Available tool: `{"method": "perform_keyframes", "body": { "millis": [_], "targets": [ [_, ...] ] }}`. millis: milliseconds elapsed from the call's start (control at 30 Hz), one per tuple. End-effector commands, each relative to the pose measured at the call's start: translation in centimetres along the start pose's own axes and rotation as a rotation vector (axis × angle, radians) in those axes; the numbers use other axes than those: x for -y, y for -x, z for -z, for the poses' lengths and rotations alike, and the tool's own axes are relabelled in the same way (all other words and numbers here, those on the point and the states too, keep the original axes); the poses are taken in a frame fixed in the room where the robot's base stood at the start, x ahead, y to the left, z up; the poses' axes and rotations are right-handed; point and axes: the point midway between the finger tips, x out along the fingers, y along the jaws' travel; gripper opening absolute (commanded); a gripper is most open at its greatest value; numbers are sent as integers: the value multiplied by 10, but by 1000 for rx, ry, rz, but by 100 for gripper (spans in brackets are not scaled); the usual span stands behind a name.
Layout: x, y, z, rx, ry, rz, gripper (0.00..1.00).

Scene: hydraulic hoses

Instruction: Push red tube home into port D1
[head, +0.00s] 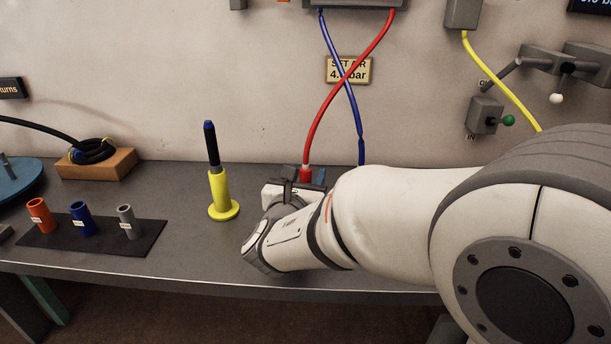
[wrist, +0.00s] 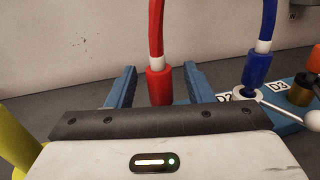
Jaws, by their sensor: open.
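The red tube (head: 332,105) hangs in a curve from the grey box on the wall down to the bench. Its lower end shows in the wrist view as a red fitting (wrist: 158,84) with a white band above it. My gripper (wrist: 159,82) is open, with one blue finger on each side of the red fitting and a visible gap on both sides. The bottom of the fitting and port D1 are hidden behind my gripper body. In the head view my wrist covers most of the port block (head: 318,175).
A blue tube (wrist: 264,45) ends at the port labelled D2, close to my right finger. A white-knobbed lever (wrist: 290,111) and port D3 (wrist: 300,90) lie further right. A yellow stand (head: 219,190) is left of my gripper.

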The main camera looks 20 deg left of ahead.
Motion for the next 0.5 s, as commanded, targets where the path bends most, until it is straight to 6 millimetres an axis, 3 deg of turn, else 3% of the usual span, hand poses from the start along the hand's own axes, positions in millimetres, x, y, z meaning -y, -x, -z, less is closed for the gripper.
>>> {"method": "perform_keyframes", "body": {
  "millis": [167, 500],
  "targets": [
    [-1, 13, 3, -6, 2, -3, 47],
    [-1, 68, 0, -1, 0, -4, 47]
  ]
}}
